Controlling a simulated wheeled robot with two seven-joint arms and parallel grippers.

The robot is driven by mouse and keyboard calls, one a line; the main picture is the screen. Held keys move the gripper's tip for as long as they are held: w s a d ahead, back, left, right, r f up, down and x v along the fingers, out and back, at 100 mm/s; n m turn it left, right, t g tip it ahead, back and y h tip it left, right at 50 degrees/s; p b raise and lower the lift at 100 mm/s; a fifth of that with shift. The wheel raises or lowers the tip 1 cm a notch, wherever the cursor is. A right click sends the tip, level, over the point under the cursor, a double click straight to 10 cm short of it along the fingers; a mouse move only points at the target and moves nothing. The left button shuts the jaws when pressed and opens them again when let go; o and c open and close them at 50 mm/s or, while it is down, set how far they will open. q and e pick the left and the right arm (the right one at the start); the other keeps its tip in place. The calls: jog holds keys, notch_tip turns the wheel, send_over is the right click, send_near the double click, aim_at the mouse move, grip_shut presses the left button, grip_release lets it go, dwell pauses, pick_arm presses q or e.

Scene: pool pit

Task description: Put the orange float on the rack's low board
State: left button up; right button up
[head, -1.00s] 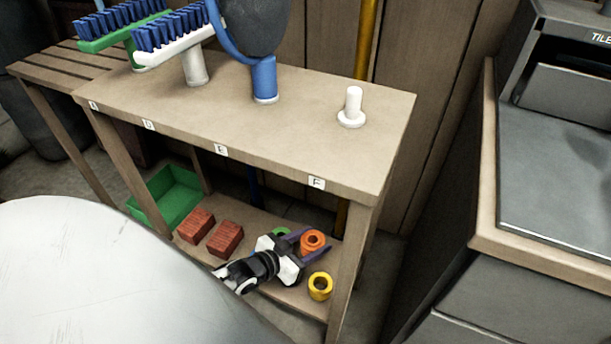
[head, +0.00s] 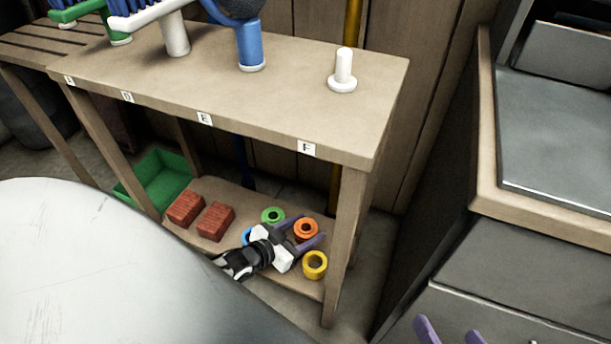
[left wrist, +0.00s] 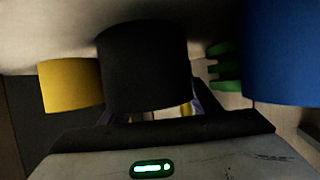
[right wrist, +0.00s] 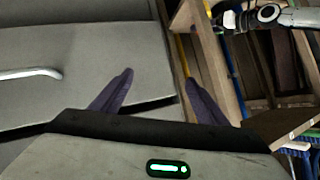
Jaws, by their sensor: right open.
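The orange float (head: 306,229) is a short ring at the right end of the rack's low board (head: 233,249), near the green float (head: 272,215) and yellow float (head: 314,264). It appears level with them; whether it bears on the board I cannot tell. My left gripper (head: 308,229) has one purple finger on each side of it; contact is unclear. In the left wrist view, a dark cylinder (left wrist: 143,66) hides most of the fingers, between the yellow float (left wrist: 71,85) and the blue float (left wrist: 284,52). My right gripper (right wrist: 158,86) is open and empty, before grey drawers.
Two red bricks (head: 185,208) and a green bin (head: 160,180) are left of the floats. The top board (head: 270,105) overhangs them, with a white peg (head: 343,72) above label F. A rack leg (head: 345,240) stands close right of the yellow float. A grey cabinet (head: 520,270) is further right.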

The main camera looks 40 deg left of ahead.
pick_arm(q)
jog(key=shift+r, duration=0.15)
jog(key=shift+p+v, duration=0.8)
jog(key=shift+v, duration=0.45)
jog(key=p+v, duration=0.3)
jog(key=v, duration=0.5)
jog(key=shift+r+p, duration=0.15)
jog(key=shift+p, duration=0.2)
jog(key=shift+s+a+r, duration=0.1)
jog(key=shift+s+r, duration=0.05)
jog(key=shift+s, duration=0.55)
pick_arm(e)
jog(key=shift+s+d+f+g+h, duration=0.15)
jog(key=shift+d+f+g+h, duration=0.2)
jog(key=shift+d+f, duration=0.25)
jog(key=shift+s+d+f+g+h, duration=0.25)
jog(key=shift+d+f+h, duration=0.15)
jog(key=shift+f, duration=0.45)
jog(key=shift+s+d+f+g+h, duration=0.1)
jog(key=shift+d+f+g+h, duration=0.25)
jog(key=shift+d+f, duration=0.25)
jog(key=shift+a, duration=0.1)
